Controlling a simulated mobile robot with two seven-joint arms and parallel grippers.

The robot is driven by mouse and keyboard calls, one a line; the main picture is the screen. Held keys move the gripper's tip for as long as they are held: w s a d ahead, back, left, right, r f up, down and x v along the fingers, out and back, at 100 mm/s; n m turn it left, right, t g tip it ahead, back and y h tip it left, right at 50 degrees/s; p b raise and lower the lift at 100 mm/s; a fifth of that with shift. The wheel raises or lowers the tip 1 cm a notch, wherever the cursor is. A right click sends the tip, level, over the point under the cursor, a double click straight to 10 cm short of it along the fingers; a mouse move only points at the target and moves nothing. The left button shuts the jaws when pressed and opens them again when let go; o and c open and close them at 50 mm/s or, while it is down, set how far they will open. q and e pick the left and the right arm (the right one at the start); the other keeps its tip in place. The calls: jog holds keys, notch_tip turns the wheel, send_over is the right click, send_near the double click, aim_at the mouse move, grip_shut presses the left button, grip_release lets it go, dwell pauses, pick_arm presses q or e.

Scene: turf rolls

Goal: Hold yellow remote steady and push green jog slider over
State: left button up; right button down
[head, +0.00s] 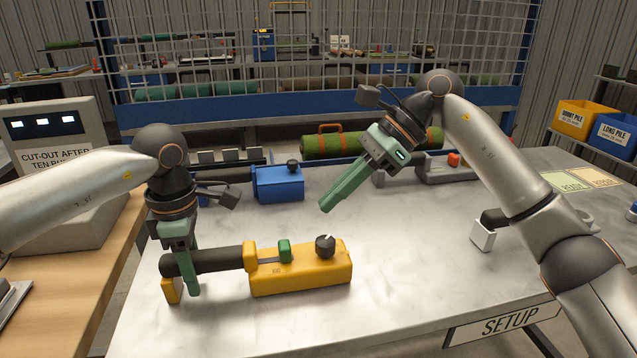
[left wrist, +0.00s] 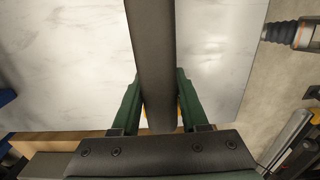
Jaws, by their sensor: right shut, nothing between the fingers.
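The yellow remote (head: 300,273) lies on the bench in the head view, with a black handle (head: 218,260) reaching left from its body. The green jog slider (head: 284,251) stands on its top, at the left part of the body, beside a black knob (head: 325,246). My left gripper (head: 188,280) points down and is shut on the black handle near its left end. In the left wrist view the handle (left wrist: 153,50) runs between the two green fingers. My right gripper (head: 325,207) is shut and empty, above and behind the remote, apart from it.
A blue remote (head: 278,184) lies behind the yellow one. A small white block (head: 483,236) sits at right. The bench between is clear.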

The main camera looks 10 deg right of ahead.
pick_arm(q)
jog(key=o, duration=0.5)
